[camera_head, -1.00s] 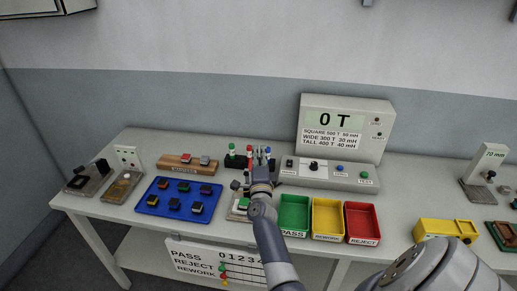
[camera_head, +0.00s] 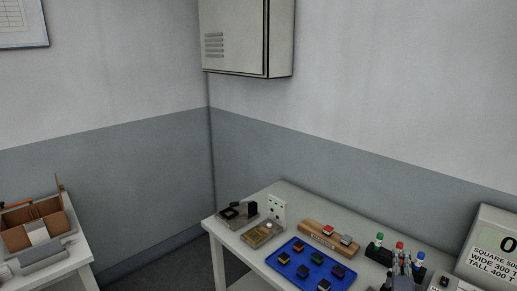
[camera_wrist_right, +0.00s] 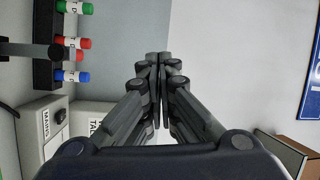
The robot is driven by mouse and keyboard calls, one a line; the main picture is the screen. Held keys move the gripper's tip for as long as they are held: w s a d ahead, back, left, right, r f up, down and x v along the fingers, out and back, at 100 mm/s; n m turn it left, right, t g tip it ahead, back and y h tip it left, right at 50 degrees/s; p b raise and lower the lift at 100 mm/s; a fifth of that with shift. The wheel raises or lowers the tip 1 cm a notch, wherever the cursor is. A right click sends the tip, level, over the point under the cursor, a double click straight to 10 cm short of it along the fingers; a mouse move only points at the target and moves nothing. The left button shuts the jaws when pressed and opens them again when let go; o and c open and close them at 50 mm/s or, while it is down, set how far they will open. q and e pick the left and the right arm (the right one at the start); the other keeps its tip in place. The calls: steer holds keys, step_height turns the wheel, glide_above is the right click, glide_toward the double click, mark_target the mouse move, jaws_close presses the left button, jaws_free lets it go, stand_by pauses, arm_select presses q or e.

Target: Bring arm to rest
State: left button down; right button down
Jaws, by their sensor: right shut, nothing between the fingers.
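My right gripper (camera_head: 402,268) shows at the lower right of the head view, in front of the rack of red, green and blue capped markers (camera_head: 398,251). In the right wrist view, the same gripper (camera_wrist_right: 158,62) has its dark fingers pressed together with nothing between them. The rest of the right arm is below the head view's lower edge. My left gripper is in neither current view.
The blue tray (camera_head: 271,262) with several small blocks stands left of my right gripper. Behind it is a wooden holder (camera_head: 315,237) with blocks. The tester (camera_head: 492,240) is cut off at right. Another table (camera_head: 78,270) with a cardboard box (camera_head: 58,222) is far left.

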steer(key=s+a+f+n+g+y, duration=0.2)
steer(key=s+a+f+n+y, duration=0.35)
steer(key=a+n, duration=0.3)
steer(key=s+a+f+n+g+y, duration=0.3)
steer(key=s+a+f+n+y, duration=0.25)
steer(key=a, duration=0.45)
steer(key=s+a+f+n+g+h, duration=0.1)
steer(key=s+a+n+g, duration=0.15)
steer(key=s, duration=0.55)
steer(key=s+a+n+g, duration=0.1)
steer(key=s+n+g, duration=0.2)
steer(key=s, duration=0.5)
steer(key=s+a+f+n+g+h, duration=0.1)
steer(key=s+a+n+g, duration=0.15)
steer(key=s, duration=0.65)
step_height(320, 180, down, 33)
steer(key=s+n+g+b, duration=0.1)
steer(key=s+g+b, duration=0.1)
steer(key=b, duration=0.4)
steer(key=s+d+f+b, duration=0.1)
steer(key=s+f+b, duration=0.1)
steer(key=s+f, duration=0.6)
steer(key=s+d+f+g+b, duration=0.1)
steer(key=s+d+f+b, duration=0.1)
steer(key=s+f, duration=0.6)
step_height(320, 180, down, 4)
steer(key=shift+s+d+f+b, duration=0.1)
steer(key=shift+s+d+b, duration=0.1)
steer(key=shift+s+b, duration=0.3)
